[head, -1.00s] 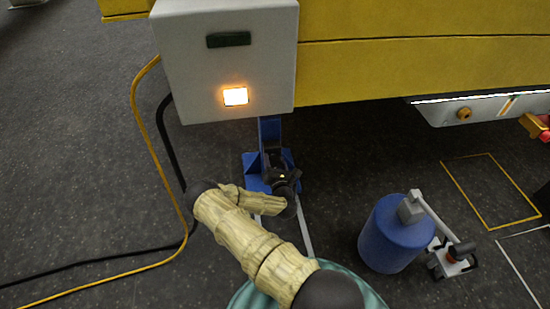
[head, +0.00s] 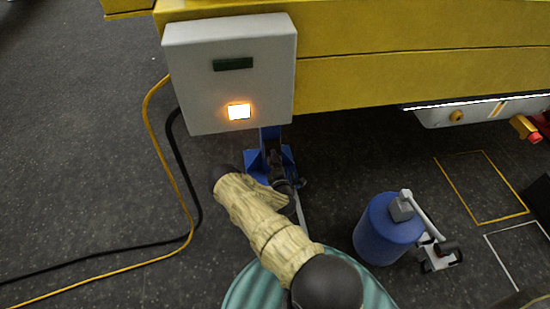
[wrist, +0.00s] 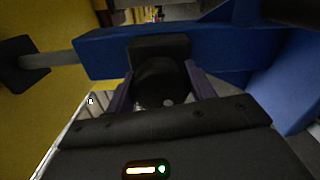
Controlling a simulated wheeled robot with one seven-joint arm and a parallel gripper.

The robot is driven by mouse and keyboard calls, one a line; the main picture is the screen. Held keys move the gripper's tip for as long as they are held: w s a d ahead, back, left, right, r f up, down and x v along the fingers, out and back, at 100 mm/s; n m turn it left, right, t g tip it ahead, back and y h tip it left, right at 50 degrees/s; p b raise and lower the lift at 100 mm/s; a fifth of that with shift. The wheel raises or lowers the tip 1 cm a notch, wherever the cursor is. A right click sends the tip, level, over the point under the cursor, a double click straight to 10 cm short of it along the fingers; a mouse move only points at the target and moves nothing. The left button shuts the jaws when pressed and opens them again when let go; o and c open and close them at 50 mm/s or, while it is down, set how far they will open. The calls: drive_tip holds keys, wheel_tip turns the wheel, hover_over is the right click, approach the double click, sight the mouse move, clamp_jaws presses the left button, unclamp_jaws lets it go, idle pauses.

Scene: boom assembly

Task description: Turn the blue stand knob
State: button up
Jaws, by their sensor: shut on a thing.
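The blue stand (head: 267,138) stands on the floor below the white box in the head view, and its blue post crosses the wrist view (wrist: 105,50). A dark round knob (wrist: 160,85) sits on a black block on the stand. My gripper (wrist: 161,88) is shut on this knob, with one finger on each side of it. In the head view my arm reaches down to the stand, and the gripper and knob are small, dark and hard to separate there.
A white box (head: 205,95) with a lit orange button hangs on the yellow boom (head: 400,80) above the stand. Yellow and black cables (head: 172,160) run down on the left. A blue cylinder (head: 380,240) stands at the right.

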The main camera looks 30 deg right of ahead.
drive_tip(key=shift+m+p, duration=0.6)
drive_tip(key=shift+m, duration=0.7)
drive_tip(key=o, duration=1)
